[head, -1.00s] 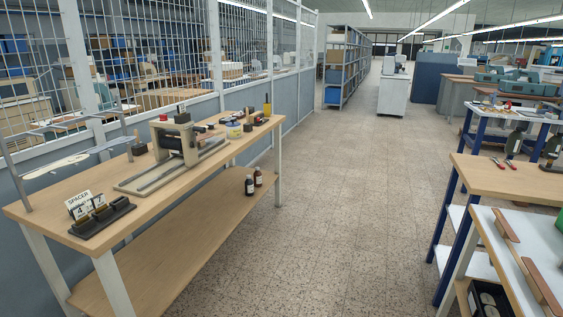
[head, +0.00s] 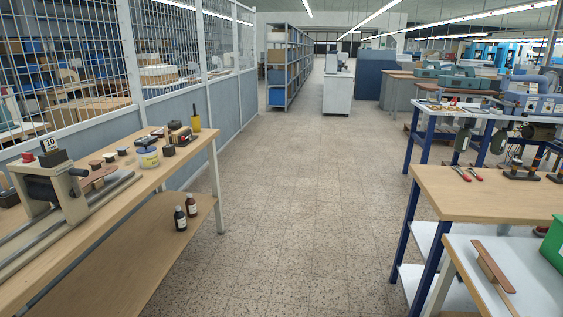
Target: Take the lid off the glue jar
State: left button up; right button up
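A small squat jar (head: 148,157) with a yellow and blue label stands upright on the left wooden bench (head: 112,196). It looks like the glue jar, and its pale top appears to be on, though it is too small to be sure. Neither of my grippers is in the head view.
The speckled floor (head: 290,200) is clear between the left bench and right tables (head: 480,195).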

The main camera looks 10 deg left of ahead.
aim_at(146, 149)
jog(key=i+u, duration=0.15)
jog(key=i, duration=0.5)
jog(key=i+l+u, duration=0.2)
jog(key=i, duration=0.45)
jog(key=i+u, duration=0.25)
jog(key=i, duration=0.25)
jog(key=i+u, duration=0.25)
jog(key=i, duration=0.25)
jog(key=i+l+u, duration=0.2)
jog(key=i, duration=0.3)
jog(key=i+l+u, duration=0.25)
jog(key=i, duration=0.25)
jog(key=j, duration=0.1)
